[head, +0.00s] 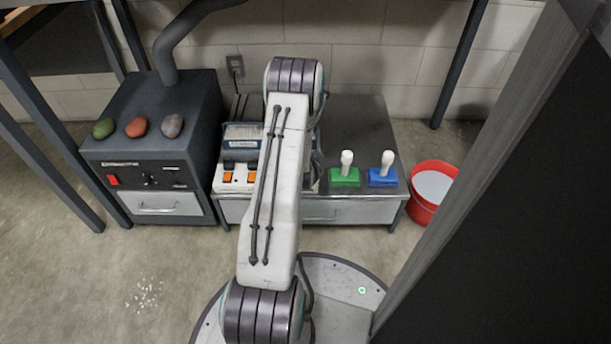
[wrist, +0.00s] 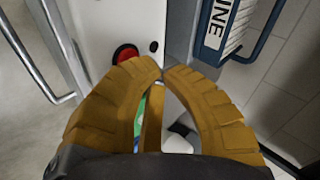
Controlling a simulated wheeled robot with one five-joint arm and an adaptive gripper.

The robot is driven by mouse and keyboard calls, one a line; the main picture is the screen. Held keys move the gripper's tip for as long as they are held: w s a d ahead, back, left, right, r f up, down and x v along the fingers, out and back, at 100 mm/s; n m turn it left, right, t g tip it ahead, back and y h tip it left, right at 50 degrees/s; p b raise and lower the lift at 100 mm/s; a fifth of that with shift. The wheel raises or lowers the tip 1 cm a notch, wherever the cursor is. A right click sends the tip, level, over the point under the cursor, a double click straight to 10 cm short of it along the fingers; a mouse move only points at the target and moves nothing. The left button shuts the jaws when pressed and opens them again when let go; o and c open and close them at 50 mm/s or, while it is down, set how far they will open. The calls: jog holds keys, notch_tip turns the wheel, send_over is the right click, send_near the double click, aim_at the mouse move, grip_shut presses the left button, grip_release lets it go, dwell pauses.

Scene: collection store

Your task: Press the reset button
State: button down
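A round red button (wrist: 124,53) with a dark rim sits on a white panel (wrist: 107,22) in the wrist view; I cannot read a label on it. My gripper (wrist: 163,72) has mustard-coloured fingers with their tips together and nothing seen between the tips. The tips are just right of and below the button in the picture; I cannot tell whether they touch the panel. The left finger covers the button's lower edge. In the head view, my arm hides the gripper and the button. A white unit with orange switches (head: 235,177) shows left of my arm.
A blue-edged thing lettered "INE" (wrist: 217,24) is close right of the fingertips. A metal handle (wrist: 45,60) is at left. Green (head: 344,177) and blue (head: 382,177) bases with white knobs stand on the bench (head: 355,120). A red bucket (head: 421,211) is on the floor.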

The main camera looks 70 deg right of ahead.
jog(key=shift+f, duration=0.8)
dwell(0.9)
jog(key=shift+r, duration=0.1)
jog(key=shift+r+p, duration=0.45)
jog(key=shift+r, duration=0.25)
jog(key=shift+r, duration=0.1)
dwell(0.3)
jog(key=shift+r+p, duration=1.5)
jog(key=shift+r, duration=0.95)
